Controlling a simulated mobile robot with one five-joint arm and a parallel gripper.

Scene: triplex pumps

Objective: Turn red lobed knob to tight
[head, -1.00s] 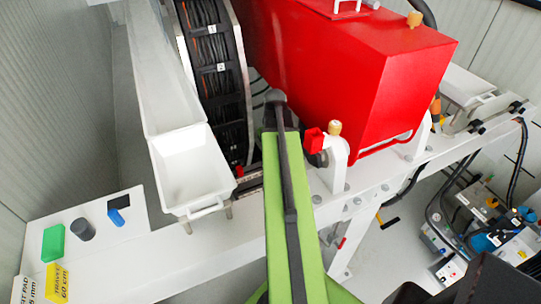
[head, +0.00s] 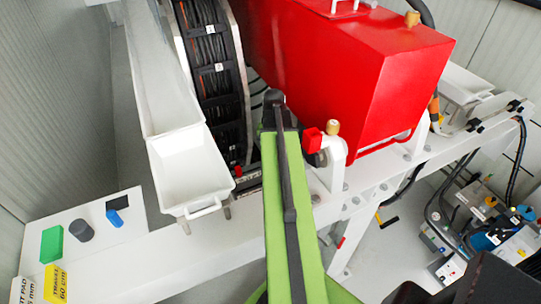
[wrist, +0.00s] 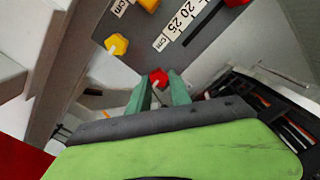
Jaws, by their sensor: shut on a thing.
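A small red lobed knob (wrist: 158,76) shows in the wrist view between the tips of my gripper (wrist: 161,83). The two grey-green fingers are shut on it, one on each side. Parts of the knob's sides are hidden by the fingers. In the head view my green arm reaches away from me, and its dark wrist end hides the gripper and this knob.
A grey panel (wrist: 212,48) with a 20–25 cm scale, a yellow lobed knob (wrist: 116,44) and another red knob (wrist: 236,2) lies beyond the gripper. A red pump housing (head: 370,70) stands right of my arm, a white bin (head: 190,165) left.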

